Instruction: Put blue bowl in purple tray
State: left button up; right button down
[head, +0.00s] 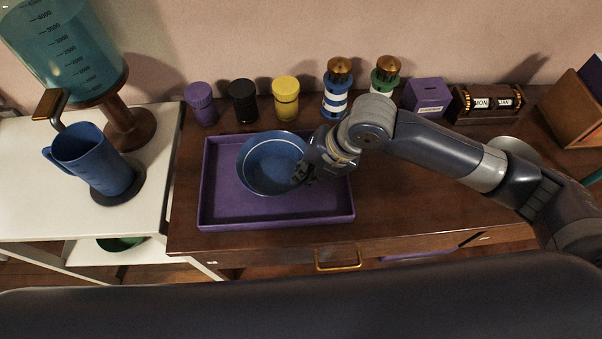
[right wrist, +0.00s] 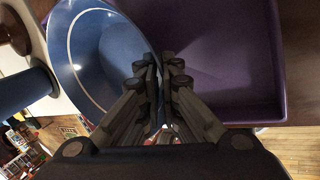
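The blue bowl (head: 268,165) is over the left-middle part of the purple tray (head: 330,217) in the head view, its upper rim overlapping the tray's back edge. My right gripper (head: 306,172) is at the bowl's right rim. In the right wrist view the bowl (right wrist: 85,55) is on the left and the tray (right wrist: 235,65) is behind and to the right. The right gripper's fingers (right wrist: 161,68) are close together with the bowl's rim between them. I cannot tell whether the bowl's base touches the tray floor. My left gripper is not in view.
A row of purple (head: 201,104), black (head: 243,101) and yellow (head: 286,99) jars and two striped lighthouses stands behind the tray. A blue pitcher (head: 95,160) and a large dispenser are on the white table at left. The wooden top (head: 400,205) right of the tray is clear.

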jog(key=shift+w+a, duration=0.35)
jog(key=shift+w, duration=0.15)
jog(key=shift+f+p, duration=0.35)
jog(key=shift+f, duration=1.4)
jog(key=shift+f, duration=0.1)
jog(key=c, duration=1.8)
grip_release()
jog(key=shift+s+d, duration=0.1)
jog(key=v, duration=1.2)
